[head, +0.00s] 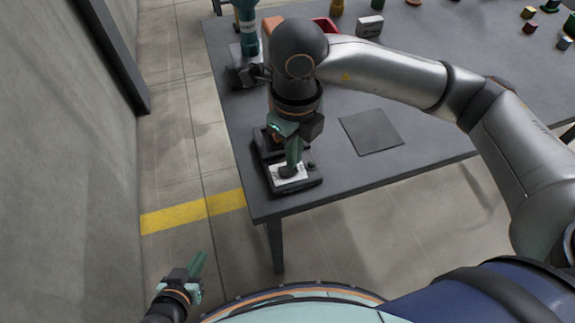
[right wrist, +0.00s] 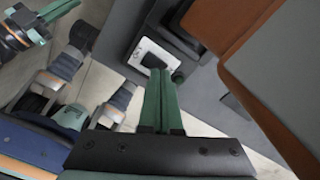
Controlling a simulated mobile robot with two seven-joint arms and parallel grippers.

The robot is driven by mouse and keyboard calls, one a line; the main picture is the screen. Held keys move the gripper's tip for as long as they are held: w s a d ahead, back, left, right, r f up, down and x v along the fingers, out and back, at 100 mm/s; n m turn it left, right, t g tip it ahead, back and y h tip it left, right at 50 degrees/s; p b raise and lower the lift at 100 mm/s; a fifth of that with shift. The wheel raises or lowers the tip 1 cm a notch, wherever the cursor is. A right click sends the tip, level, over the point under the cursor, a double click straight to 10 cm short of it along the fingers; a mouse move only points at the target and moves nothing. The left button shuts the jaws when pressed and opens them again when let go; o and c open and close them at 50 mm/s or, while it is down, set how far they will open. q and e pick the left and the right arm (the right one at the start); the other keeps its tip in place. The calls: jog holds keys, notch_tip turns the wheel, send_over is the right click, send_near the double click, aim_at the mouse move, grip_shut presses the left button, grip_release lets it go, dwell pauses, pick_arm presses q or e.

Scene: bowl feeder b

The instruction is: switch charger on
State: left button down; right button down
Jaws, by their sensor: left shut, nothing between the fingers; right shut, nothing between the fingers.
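The charger (head: 315,182) is a black unit at the near left corner of the table. It has a white plate (head: 275,181) with a dark switch; the plate also shows in the right wrist view (right wrist: 139,49). My right gripper (head: 291,172) points down over the plate, its green fingers shut and empty. In the right wrist view the fingertips (right wrist: 160,72) lie at the switch (right wrist: 152,61) and partly cover it; I cannot tell whether they touch. The switch position is unclear. My left gripper (head: 199,262) is shut and empty, low at the left, away from the table.
The grey table (head: 345,178) has a dark square mat (head: 370,131) right of the charger. A teal tool (head: 246,25) stands behind my right wrist. A red bin (head: 325,24), a small box (head: 369,26) and several small parts lie farther back. A wall stands at left.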

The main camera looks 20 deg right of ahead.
jog(key=shift+f+b, duration=0.35)
jog(key=shift+f, duration=0.1)
jog(key=shift+f+b, duration=0.4)
jog(key=shift+r, duration=0.1)
jog(key=shift+r+p, duration=1.3)
jog(key=shift+r, duration=0.65)
jog(key=shift+r+p, duration=0.9)
jog(key=shift+r, duration=0.65)
jog(key=shift+s+f, duration=0.1)
